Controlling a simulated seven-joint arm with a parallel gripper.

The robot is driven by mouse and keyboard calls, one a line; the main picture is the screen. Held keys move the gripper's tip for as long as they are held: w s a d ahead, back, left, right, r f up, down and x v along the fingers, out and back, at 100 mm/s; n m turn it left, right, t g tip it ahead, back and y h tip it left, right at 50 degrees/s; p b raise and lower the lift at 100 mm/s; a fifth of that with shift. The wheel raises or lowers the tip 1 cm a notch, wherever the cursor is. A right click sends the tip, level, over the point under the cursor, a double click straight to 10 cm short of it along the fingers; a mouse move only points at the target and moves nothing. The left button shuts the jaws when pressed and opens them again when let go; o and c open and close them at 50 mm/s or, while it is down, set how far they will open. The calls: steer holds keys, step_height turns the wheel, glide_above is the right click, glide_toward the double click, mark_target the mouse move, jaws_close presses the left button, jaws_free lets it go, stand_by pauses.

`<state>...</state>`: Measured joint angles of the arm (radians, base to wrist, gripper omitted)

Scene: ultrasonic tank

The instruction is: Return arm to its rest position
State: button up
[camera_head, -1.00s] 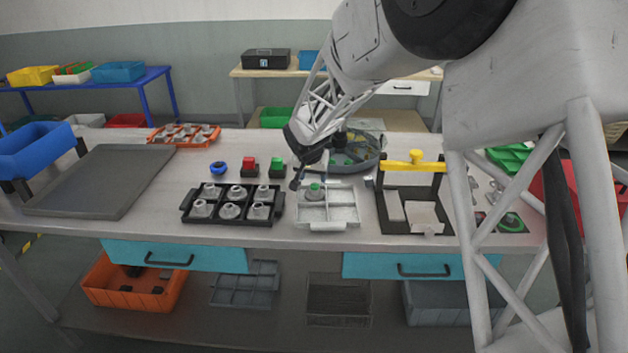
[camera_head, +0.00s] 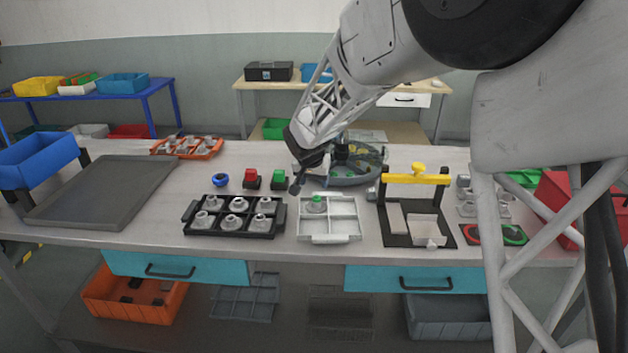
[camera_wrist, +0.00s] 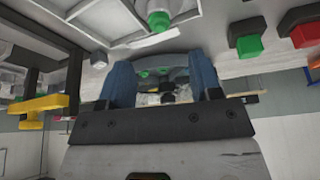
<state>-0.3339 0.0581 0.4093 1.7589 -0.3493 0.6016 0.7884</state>
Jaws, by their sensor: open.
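My gripper (camera_head: 297,180) is above the workbench (camera_head: 160,215), between the green button block and the round grey tank (camera_head: 345,178). In the wrist view its two blue-grey fingers (camera_wrist: 165,82) stand apart with nothing held between them. The tank, with green items inside, shows beyond the fingers. A white divided tray (camera_head: 330,234) is in front of the gripper, with a green-topped metal part (camera_head: 316,204) in its back left compartment. My arm comes in from the upper right and hides part of the back of the bench.
A black tray (camera_head: 233,229) of several metal parts sits left of the white tray. Red (camera_head: 251,179) and green (camera_head: 279,179) button blocks stand behind it. A yellow-topped frame (camera_head: 416,178) stands to the right. A dark flat tray (camera_head: 95,195) lies at the left.

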steer(key=shift+s+r, duration=0.1)
steer(key=s+d+r+g, duration=0.1)
steer(key=s+d+r, duration=0.4)
steer(key=s+d, duration=0.4)
steer(key=s+d+r, duration=0.6)
steer(key=s, duration=0.5)
steer(key=s+d+n, duration=0.1)
steer(key=s+d, duration=0.3)
steer(key=s, duration=0.9)
steer(key=s+d+n, duration=0.1)
steer(key=s+d, duration=0.3)
steer(key=s, duration=1)
steer(key=shift+d+f+g+y, duration=0.15)
steer(key=shift+f+g+y, duration=0.15)
steer(key=shift+f+g, duration=0.1)
